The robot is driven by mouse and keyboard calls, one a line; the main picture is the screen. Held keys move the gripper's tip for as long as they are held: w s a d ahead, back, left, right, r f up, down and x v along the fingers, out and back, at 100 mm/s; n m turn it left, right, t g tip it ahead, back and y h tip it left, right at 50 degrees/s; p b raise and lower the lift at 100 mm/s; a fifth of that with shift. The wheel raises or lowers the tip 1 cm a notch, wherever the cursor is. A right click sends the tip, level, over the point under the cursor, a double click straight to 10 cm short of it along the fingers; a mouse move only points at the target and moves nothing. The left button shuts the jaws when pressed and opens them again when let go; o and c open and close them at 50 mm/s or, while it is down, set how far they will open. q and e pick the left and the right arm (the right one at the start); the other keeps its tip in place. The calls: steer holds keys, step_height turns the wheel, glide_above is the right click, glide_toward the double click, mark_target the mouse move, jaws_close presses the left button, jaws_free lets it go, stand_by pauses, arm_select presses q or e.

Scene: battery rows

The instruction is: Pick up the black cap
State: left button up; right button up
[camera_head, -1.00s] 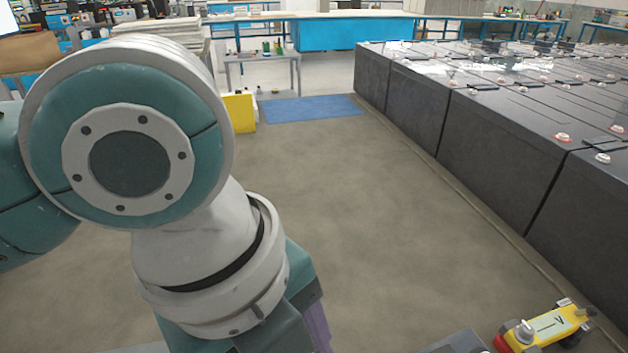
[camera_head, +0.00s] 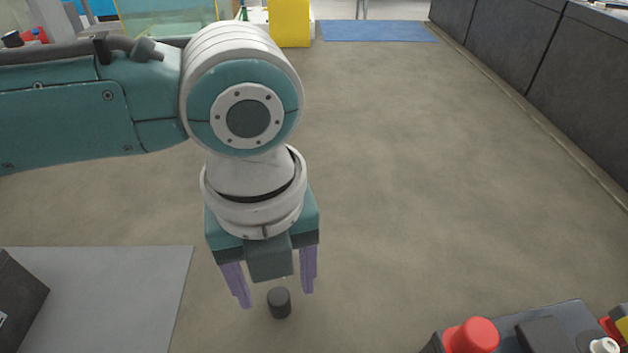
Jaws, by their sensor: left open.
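The black cap (camera_head: 279,303) is a small dark cylinder standing upright on the brown floor, low in the head view left of the middle. My left gripper (camera_head: 275,297) points down with its two purple fingers spread apart. In the picture the cap shows between and slightly below the fingertips; I cannot tell how far above it they are. Nothing is held between the fingers. My right gripper is not in view.
A grey mat or plate (camera_head: 120,290) with a dark box (camera_head: 15,305) lies at the lower left. Dark battery blocks (camera_head: 590,70) line the right side. A yellow box (camera_head: 289,22) and a blue mat (camera_head: 378,31) are at the back. The middle floor is clear.

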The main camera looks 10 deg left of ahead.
mark_target(279, 301)
arm_select(q)
step_height(279, 301, down, 3)
steer(key=shift+r, duration=0.15)
jaws_close()
stand_by(0.4)
